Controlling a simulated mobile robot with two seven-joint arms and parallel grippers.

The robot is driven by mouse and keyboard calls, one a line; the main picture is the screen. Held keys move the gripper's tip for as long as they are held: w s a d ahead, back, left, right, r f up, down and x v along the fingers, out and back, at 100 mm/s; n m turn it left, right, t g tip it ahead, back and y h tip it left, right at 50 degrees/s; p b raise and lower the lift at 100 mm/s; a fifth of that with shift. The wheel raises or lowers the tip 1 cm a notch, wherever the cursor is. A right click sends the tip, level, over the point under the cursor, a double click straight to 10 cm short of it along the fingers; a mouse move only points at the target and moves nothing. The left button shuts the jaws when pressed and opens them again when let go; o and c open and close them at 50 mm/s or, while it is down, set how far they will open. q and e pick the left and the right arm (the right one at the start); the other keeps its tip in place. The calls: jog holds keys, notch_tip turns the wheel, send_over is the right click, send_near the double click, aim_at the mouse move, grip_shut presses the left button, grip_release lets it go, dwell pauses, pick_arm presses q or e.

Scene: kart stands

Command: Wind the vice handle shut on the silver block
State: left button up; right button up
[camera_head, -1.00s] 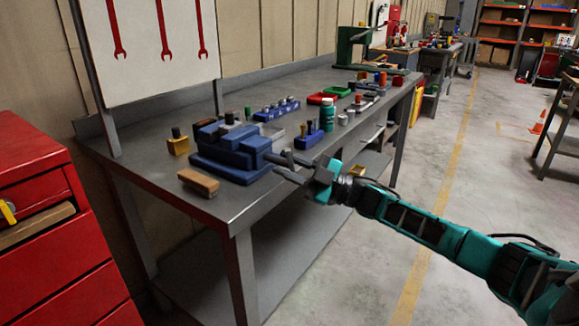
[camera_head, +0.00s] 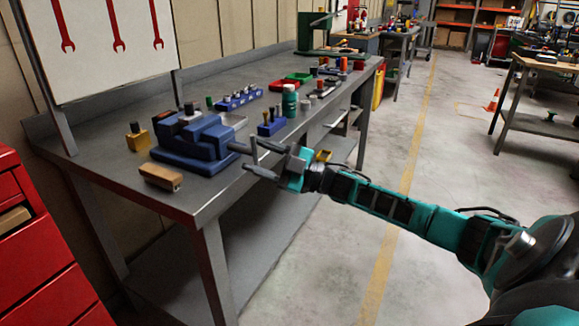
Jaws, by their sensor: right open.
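The blue vice (camera_head: 192,150) sits on the near part of the grey workbench. Its screw end and handle (camera_head: 239,148) point right, toward the bench's front edge. My right gripper (camera_head: 249,154) is open at that end, one finger above the other. The fingertips are close to the handle; I cannot tell whether they touch it. A dark-topped piece (camera_head: 190,110) stands at the top of the vice. I cannot make out the silver block clearly between the jaws. My left gripper is not in view.
A blue holder (camera_head: 271,124) and a green bottle (camera_head: 290,101) stand to the right. A red cabinet (camera_head: 45,260) is at the left.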

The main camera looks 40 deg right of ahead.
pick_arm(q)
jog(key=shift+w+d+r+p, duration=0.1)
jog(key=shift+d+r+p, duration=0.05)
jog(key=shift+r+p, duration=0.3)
pick_arm(e)
jog(key=v, duration=1.1)
jog(key=s+a+f+m+h+p, duration=0.45)
jog(key=a+f+m+h, duration=0.3)
jog(key=a+f, duration=0.4)
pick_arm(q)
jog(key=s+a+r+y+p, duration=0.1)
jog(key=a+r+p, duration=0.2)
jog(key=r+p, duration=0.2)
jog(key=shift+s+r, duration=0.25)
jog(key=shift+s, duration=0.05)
pick_arm(e)
jog(key=s+a+f+m+g+h, duration=0.3)
jog(key=s+a+m+g, duration=0.3)
jog(key=s+a, duration=0.5)
jog(key=shift+a+f, duration=0.45)
jog(key=shift+a, duration=0.65)
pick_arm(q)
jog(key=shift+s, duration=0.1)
pick_arm(e)
jog(key=shift+s+m+h, duration=0.1)
jog(key=shift+m+h, duration=0.15)
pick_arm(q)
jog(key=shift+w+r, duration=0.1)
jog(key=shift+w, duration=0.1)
